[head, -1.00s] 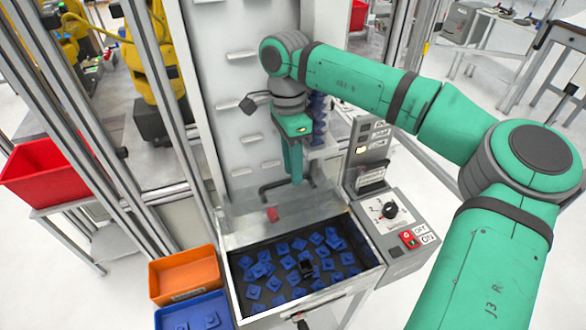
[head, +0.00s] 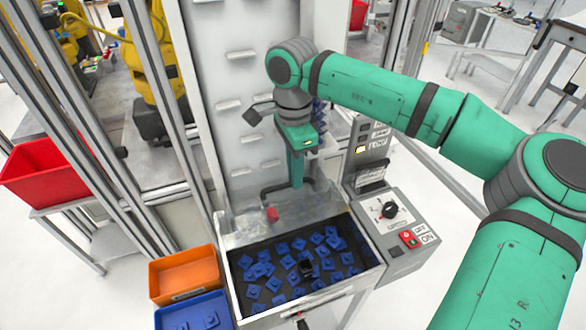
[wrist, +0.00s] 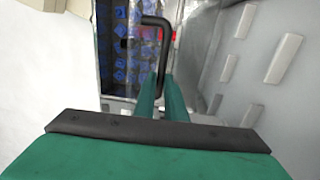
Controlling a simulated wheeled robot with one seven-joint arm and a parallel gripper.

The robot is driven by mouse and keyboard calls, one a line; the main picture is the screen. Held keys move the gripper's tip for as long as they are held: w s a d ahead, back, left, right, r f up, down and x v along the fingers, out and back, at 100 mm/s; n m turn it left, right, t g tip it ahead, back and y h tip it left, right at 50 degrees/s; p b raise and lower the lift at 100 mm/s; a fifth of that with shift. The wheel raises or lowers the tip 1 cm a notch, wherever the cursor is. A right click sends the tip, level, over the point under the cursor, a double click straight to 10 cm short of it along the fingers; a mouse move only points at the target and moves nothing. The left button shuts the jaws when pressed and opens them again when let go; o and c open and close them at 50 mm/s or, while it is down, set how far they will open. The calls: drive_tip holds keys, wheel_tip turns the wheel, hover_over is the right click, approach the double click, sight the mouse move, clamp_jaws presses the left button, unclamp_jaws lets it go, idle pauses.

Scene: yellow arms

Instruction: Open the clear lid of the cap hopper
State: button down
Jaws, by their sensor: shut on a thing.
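The cap hopper (head: 378,268) is an open-looking box with many blue caps (head: 290,262) inside. Its clear lid (head: 318,204) shows at the back of the box, tilted up against the white back panel; its exact angle is hard to tell. The lid's dark bar handle (head: 272,190) also shows in the wrist view (wrist: 146,50). My gripper (head: 297,184) points down at the handle, its fingers shut on the bar. In the wrist view the two green fingers (wrist: 162,98) close around the handle's lower end. The fingers hide part of the bar.
A control box with a black knob (head: 389,210) and red switch stands right of the hopper. An orange bin (head: 183,272) and a blue bin (head: 195,312) sit at its left. A white panel with small ledges (head: 240,55) rises behind. Metal posts stand left.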

sight(302, 189)
drive_tip(key=shift+s+d+t+y, duration=0.2)
drive_tip(key=shift+s+d+t, duration=0.15)
drive_tip(key=shift+s+t, duration=0.45)
drive_tip(key=shift+s+d+t+y, duration=0.2)
drive_tip(key=shift+s+d+t, duration=0.15)
drive_tip(key=shift+s, duration=0.85)
drive_tip(key=c, duration=1.8)
unclamp_jaws()
drive_tip(key=shift+r, duration=0.15)
drive_tip(key=r, duration=0.3)
drive_tip(key=s+r, duration=0.1)
drive_tip(key=r, duration=0.6)
drive_tip(key=shift+s+d+r, duration=0.2)
drive_tip(key=shift+s+r, duration=0.05)
drive_tip(key=shift+c, duration=0.3)
